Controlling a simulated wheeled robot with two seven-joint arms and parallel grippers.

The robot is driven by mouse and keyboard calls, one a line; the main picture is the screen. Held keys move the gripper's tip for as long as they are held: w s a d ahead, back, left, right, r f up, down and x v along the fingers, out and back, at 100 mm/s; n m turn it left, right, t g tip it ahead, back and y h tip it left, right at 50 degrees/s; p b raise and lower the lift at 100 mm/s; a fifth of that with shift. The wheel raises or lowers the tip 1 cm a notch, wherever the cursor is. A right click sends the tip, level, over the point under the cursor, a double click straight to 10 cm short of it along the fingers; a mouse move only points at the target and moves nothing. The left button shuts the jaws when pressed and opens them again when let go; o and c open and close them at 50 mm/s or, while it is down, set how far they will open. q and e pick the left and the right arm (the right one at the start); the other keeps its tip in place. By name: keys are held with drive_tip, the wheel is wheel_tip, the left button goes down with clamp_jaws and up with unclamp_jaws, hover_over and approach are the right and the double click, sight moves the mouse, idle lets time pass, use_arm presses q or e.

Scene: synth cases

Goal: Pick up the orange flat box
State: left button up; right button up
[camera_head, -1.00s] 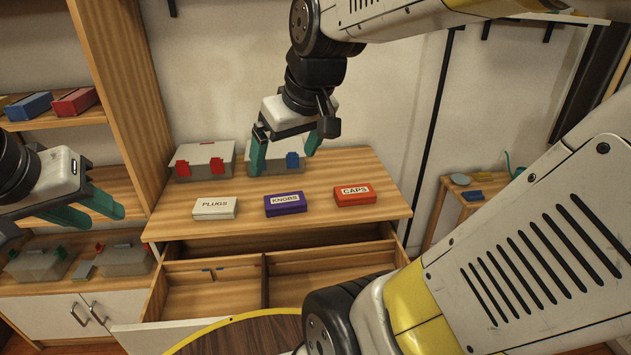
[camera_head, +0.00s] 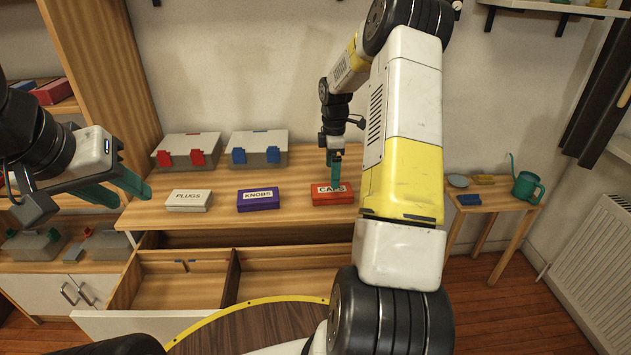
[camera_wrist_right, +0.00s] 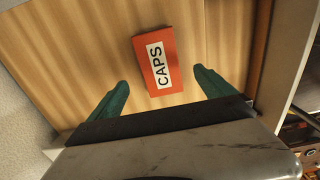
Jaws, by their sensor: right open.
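The orange flat box (camera_head: 322,194), labelled CAPS, lies flat at the right of the table top in the head view. In the right wrist view the box (camera_wrist_right: 168,78) lies ahead of and between the two green fingers.
A purple KNOBS box (camera_head: 260,205) and a white PLUGS box (camera_head: 188,206) lie left of the orange box. Two grey cases (camera_head: 190,138) (camera_head: 262,142) stand behind. An open drawer (camera_head: 180,290) is below. A side table holds a watering can (camera_head: 527,187).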

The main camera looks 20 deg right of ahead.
sight(332, 193)
wheel_tip(332, 193, down, 8)
drive_tip(key=shift+f, duration=0.1)
drive_tip(key=c, duration=1.6)
